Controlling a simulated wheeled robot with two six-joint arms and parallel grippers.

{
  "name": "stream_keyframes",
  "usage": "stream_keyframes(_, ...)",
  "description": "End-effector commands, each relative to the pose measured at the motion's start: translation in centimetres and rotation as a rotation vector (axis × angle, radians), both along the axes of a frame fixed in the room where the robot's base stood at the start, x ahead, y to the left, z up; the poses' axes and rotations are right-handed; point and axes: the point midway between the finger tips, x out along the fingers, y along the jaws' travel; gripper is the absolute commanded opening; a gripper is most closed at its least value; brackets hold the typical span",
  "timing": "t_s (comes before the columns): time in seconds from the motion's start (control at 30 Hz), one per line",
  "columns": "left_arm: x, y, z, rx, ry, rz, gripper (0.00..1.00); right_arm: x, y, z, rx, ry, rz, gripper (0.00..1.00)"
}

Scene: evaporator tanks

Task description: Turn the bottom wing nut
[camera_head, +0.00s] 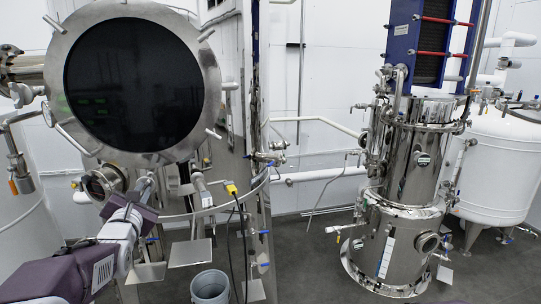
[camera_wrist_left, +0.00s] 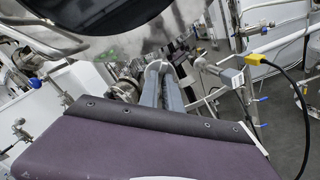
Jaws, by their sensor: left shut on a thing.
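The round manway door (camera_head: 135,85) with its dark glass and wide steel rim is at the upper left in the head view. Short metal wing-nut handles stick out around its rim. My left gripper (camera_head: 146,184) reaches up from the lower left to just under the rim. In the wrist view its two grey fingers (camera_wrist_left: 160,72) are shut on the bottom wing nut, a small pale metal piece (camera_wrist_left: 157,66) at their tips. The fingers cover most of that nut. My right gripper is not in view.
A sensor with a yellow plug (camera_head: 231,188) and a hanging black cable is right of my gripper. A small side port (camera_head: 103,183) lies just left of it. A grey bucket (camera_head: 210,287) stands below. A tall steel column (camera_head: 415,160) is farther right, with open floor between.

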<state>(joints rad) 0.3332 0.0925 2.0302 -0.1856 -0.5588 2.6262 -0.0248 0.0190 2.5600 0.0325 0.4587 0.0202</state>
Motion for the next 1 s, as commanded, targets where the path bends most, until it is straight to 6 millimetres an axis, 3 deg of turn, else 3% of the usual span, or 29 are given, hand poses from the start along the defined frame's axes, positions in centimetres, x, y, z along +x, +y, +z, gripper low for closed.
stream_keyframes(0.17,0.0,0.0,0.0,-0.001,-0.001,0.001,0.0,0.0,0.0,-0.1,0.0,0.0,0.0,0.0)
stream_keyframes(0.33,0.0,0.0,0.1,-0.167,-0.038,0.001,0.0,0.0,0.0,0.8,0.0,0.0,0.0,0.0)
stream_keyframes(0.57,0.0,0.0,0.0,-0.185,-0.045,0.001,0.0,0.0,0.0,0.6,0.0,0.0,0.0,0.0)
stream_keyframes(0.7,0.0,0.0,0.1,-0.311,-0.075,0.001,0.0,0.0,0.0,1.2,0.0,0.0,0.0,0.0)
stream_keyframes(0.87,0.0,0.0,0.0,-0.304,-0.074,0.0,0.0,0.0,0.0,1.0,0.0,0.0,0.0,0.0)
stream_keyframes(1.0,0.0,0.0,0.0,-0.303,-0.074,0.0,0.34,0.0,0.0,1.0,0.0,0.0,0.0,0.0)
